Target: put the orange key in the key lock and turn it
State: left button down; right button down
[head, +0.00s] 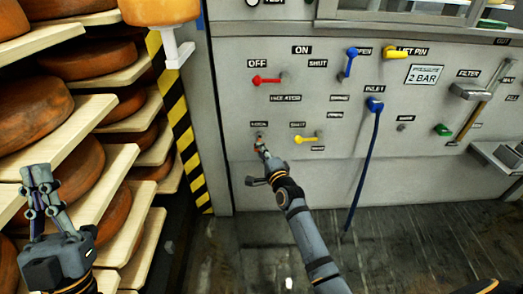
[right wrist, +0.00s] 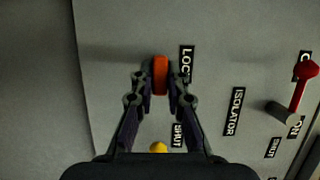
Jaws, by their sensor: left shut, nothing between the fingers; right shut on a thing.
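The orange key (right wrist: 160,75) is between the fingertips of my right gripper (right wrist: 160,84), which is shut on it. The key's orange head points at the grey panel, beside the LOCK label (right wrist: 186,64). In the head view my right gripper (head: 262,148) is at the panel just below the lock's label (head: 259,124). The key lock is mostly hidden behind the key and fingers, so I cannot tell whether the key's tip is in it. My left gripper (head: 40,180) is shut and empty, in front of the cheese shelves at the left.
Near my right gripper are a yellow lever (head: 306,140) and a red lever (head: 266,80) on the panel. A blue lever with a hanging blue hose (head: 368,160) is further right. Shelves of cheese wheels (head: 82,60) stand left, beyond a striped post (head: 180,125).

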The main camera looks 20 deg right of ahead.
jog(key=shift+w+d+b, duration=0.2)
jog(key=shift+w, duration=0.55)
jog(key=shift+w+d+b, duration=0.2)
jog(key=shift+w, duration=0.5)
jog(key=c, duration=1.3)
grip_release()
jog(key=s, duration=1.2)
jog(key=shift+d, duration=0.4)
